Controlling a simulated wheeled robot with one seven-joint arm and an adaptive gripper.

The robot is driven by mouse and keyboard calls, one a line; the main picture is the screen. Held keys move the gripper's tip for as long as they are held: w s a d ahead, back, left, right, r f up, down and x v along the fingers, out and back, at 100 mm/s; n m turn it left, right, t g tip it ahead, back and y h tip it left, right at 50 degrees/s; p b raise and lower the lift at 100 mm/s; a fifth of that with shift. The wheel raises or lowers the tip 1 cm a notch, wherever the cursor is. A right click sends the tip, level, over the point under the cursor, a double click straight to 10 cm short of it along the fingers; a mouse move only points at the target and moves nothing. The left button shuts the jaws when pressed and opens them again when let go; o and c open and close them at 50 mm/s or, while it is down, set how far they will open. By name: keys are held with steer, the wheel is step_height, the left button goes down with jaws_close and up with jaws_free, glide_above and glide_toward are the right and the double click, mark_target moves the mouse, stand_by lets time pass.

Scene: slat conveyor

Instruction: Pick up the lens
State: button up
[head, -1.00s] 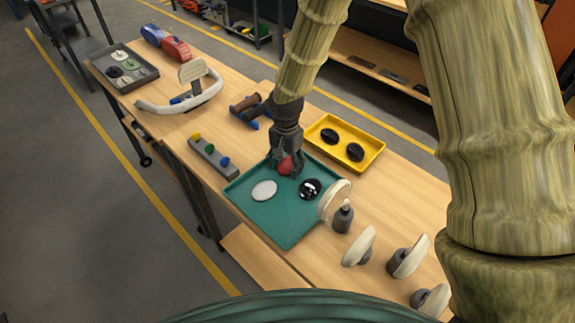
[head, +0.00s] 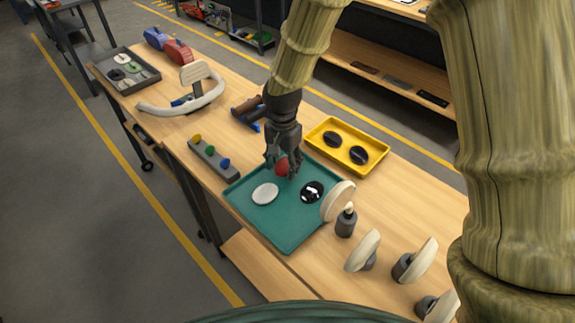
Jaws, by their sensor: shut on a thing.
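My gripper (head: 283,162) points down over the back part of the green tray (head: 287,232) and is shut on a round red lens (head: 282,168). The fingers hide part of the red lens, and I cannot tell for sure whether it is clear of the tray. A pale grey oval lens (head: 265,194) lies in the tray, in front and to the left of my gripper. A glossy black lens (head: 313,192) with white reflections lies to the right in the tray.
A yellow tray (head: 375,163) with two dark ovals stands behind right. A grey block with coloured knobs (head: 214,160) is to the left. Cream-padded stands (head: 345,220) line the right. A brown-and-blue tool (head: 249,113) lies behind left.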

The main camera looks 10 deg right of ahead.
steer(key=s+a+b, duration=0.1)
steer(key=s+a, duration=0.2)
steer(key=s+a+r+b, duration=0.1)
steer(key=s+a, duration=0.2)
steer(key=s+a+b, duration=0.1)
steer(key=s+a, duration=0.2)
steer(key=s, duration=0.1)
steer(key=shift+r, duration=0.15)
